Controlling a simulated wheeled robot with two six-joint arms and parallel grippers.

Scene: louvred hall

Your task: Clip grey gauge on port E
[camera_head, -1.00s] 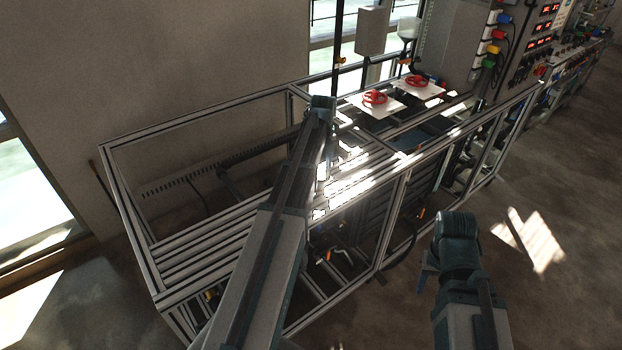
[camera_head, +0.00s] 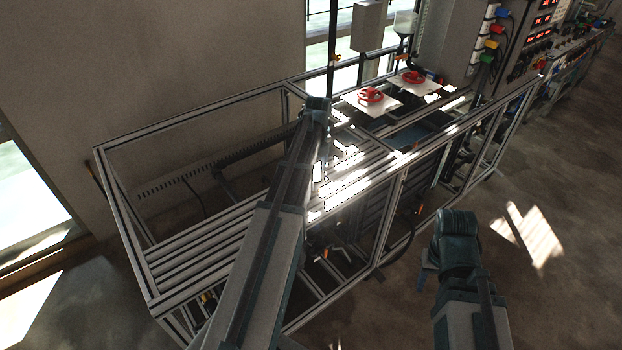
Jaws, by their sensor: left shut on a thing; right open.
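My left arm reaches over the framed bench, and its wrist (camera_head: 317,106) is near the bench middle. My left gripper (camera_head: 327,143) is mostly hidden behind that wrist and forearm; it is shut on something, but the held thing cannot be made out. My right gripper (camera_head: 426,280) shows only as a small bluish part below its wrist (camera_head: 456,240). It is open, low over the floor in front of the bench. I cannot pick out the grey gauge or port E, and no port letters are readable.
The metal-framed bench (camera_head: 190,262) has slatted rails. Two red handwheels (camera_head: 370,95) (camera_head: 413,77) sit on white plates at its far end. Coloured connectors (camera_head: 490,44) and red-lit displays (camera_head: 541,20) are at upper right. The floor (camera_head: 560,290) at right is open.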

